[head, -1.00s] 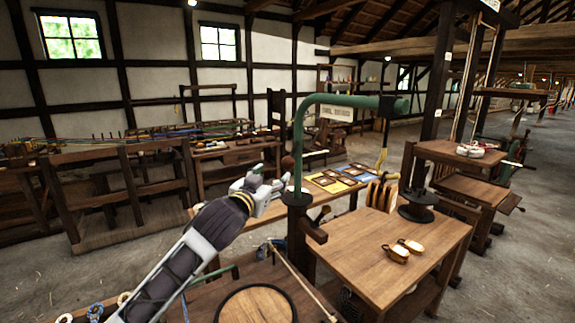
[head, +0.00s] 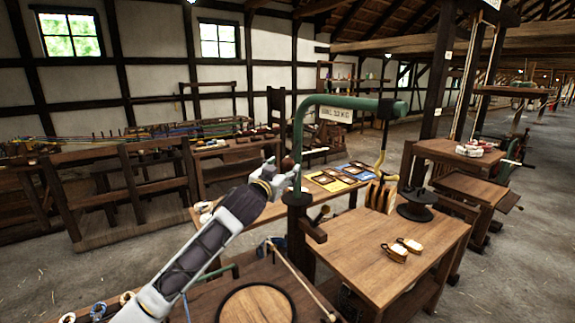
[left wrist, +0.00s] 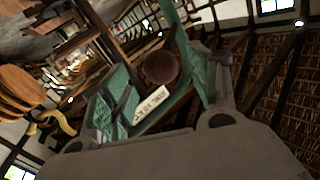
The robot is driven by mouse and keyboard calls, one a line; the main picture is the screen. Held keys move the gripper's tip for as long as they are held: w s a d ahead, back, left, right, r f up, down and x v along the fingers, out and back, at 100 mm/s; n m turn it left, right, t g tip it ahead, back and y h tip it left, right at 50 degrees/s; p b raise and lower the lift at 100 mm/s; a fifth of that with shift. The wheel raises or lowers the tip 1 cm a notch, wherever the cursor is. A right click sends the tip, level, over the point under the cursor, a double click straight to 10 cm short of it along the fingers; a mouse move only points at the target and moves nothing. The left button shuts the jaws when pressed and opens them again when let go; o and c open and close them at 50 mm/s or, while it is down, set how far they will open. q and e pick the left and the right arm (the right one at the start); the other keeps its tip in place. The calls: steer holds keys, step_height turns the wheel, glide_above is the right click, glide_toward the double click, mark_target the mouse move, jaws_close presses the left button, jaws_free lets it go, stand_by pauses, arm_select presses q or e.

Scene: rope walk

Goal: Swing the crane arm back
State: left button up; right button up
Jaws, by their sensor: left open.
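The green crane arm (head: 350,103) rises from a dark wooden post (head: 298,225) and reaches right over the worktable. A white lettered sign (head: 336,115) hangs from it; it also shows in the left wrist view (left wrist: 152,104). A round brown wooden knob (head: 287,163) is beside the green upright. My left gripper (head: 279,177) is open close to this knob, left of the upright. In the left wrist view the knob (left wrist: 159,68) appears between the open fingers; whether they touch it I cannot tell. My right gripper is not in view.
A yellow hook (head: 379,163) and striped barrel-like item (head: 380,195) are beneath the crane's end. A round board (head: 256,306) is at the front. A dark round stand (head: 417,204) is at right.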

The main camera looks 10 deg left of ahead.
mark_target(285, 168)
arm_select(q)
steer(key=shift+w+d+p, duration=0.2)
steer(key=shift+w, duration=0.95)
steer(key=shift+w+d+p, duration=0.2)
steer(key=shift+w, duration=0.95)
jaws_close()
